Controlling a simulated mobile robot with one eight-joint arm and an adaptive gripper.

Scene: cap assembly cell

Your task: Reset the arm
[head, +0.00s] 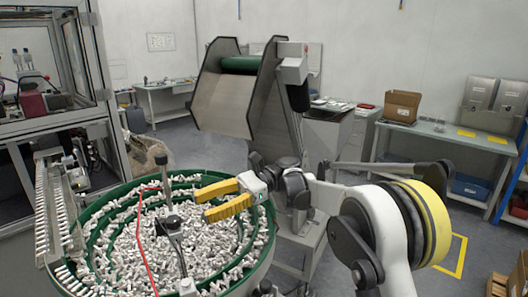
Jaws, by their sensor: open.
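My gripper (207,201) has yellow fingers and is in the middle of the head view. It is open, with a gap between the two fingers and nothing between them. It points left over the right part of the round green-rimmed feeder bowl (95,236). My arm reaches in from the lower right, bent, with a yellow band near its base.
Many small white caps (150,240) fill the bowl, with a dark post (165,178) and a red cable. A hopper conveyor (225,95) stands behind the gripper. A workbench (445,135) with a cardboard box (402,106) is at right. A framed machine (50,75) is at left.

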